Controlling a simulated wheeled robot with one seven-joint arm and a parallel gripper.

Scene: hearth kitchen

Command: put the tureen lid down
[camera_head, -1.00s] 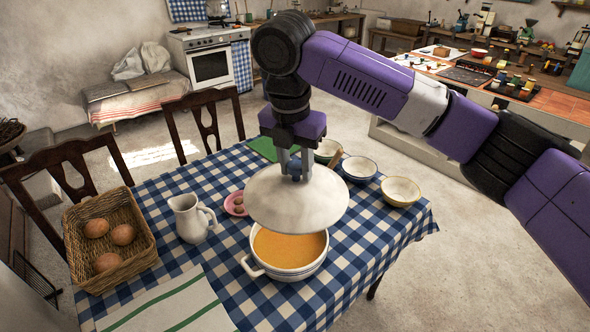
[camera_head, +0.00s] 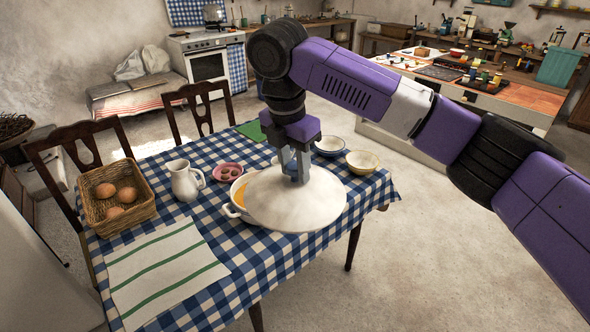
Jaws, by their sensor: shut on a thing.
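The tureen lid (camera_head: 292,207) is a wide, off-white shallow dome. My gripper (camera_head: 296,177) is shut on its top knob, which the fingers mostly hide. The lid hangs in front of the white tureen (camera_head: 229,211) and covers most of it from this view. Only the tureen's left rim and handle and a strip of orange soup (camera_head: 239,191) show to the lid's left. The lid looks roughly level. I cannot tell whether it touches the tureen or the table.
The checked tablecloth (camera_head: 240,265) is bare in front of the lid. A green-striped cloth (camera_head: 160,265), an egg basket (camera_head: 110,200), a white jug (camera_head: 184,182) and a pink plate (camera_head: 226,165) lie to the left. Bowls (camera_head: 362,160) stand behind right.

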